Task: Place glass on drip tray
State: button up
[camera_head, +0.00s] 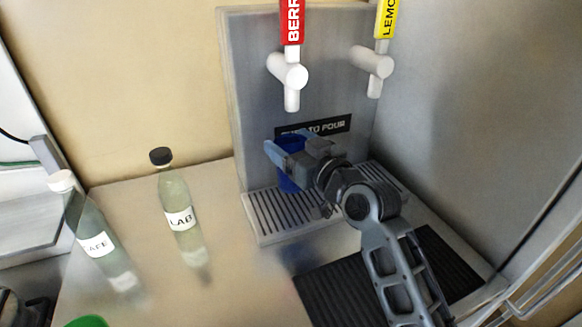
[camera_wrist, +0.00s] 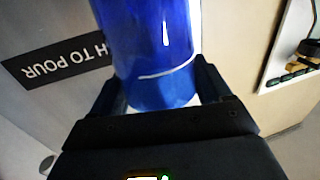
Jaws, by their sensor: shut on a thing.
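A blue glass (camera_head: 289,183) is held in my gripper (camera_head: 283,158), in front of the metal dispenser panel. In the wrist view the glass (camera_wrist: 158,50) fills the space between my two gripper fingers (camera_wrist: 160,100). The fingers are shut on its sides. The drip tray (camera_head: 262,220) is a grey slotted tray at the foot of the panel. The glass is over the tray, below the spout of the red tap. I cannot tell whether its base touches the slats, as the gripper and arm hide part of it.
A red "BERR" tap (camera_head: 290,75) and a yellow "LEMO" tap (camera_head: 373,62) stick out of the panel (camera_head: 250,100). A black ribbed mat (camera_head: 325,290) lies in front of the tray.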

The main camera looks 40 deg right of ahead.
jog(key=shift+f, duration=2.2)
jog(key=shift+f+b, duration=0.1)
jog(key=shift+b, duration=0.25)
jog(key=o, duration=1.5)
jog(key=shift+s+a+b, duration=0.35)
jog(key=shift+s+b, duration=0.15)
jog(key=shift+s, duration=1.5)
jog(key=shift+s+a+b, duration=0.3)
jog(key=shift+s+b, duration=0.15)
jog(key=shift+s, duration=1.5)
jog(key=shift+s+a+b, duration=0.35)
jog(key=shift+s+b, duration=0.15)
jog(key=shift+s, duration=1.5)
